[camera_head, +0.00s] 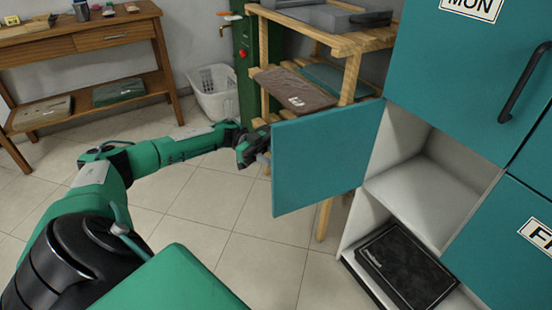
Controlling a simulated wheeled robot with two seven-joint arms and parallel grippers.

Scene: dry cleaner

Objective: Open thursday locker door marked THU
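A teal locker door (325,155) below the MON door stands swung open to the left, its plain inner face toward me. No THU label shows on this face; its outer face is hidden. The open compartment (425,190) beside it is pale inside, with a shelf and a black folded item (405,265) at the bottom. My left gripper (259,150) is at the door's free left edge, partly behind it. Its fingers are small and partly hidden, so I cannot tell whether they are open or touch a handle. My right gripper is not in view.
The MON door (440,60) with a black handle and the FRI door (500,245) are shut. A wooden rack (345,45) stands behind the open door. A white basket (215,92) and wooden table (85,40) are further back. Tiled floor left of the door is clear.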

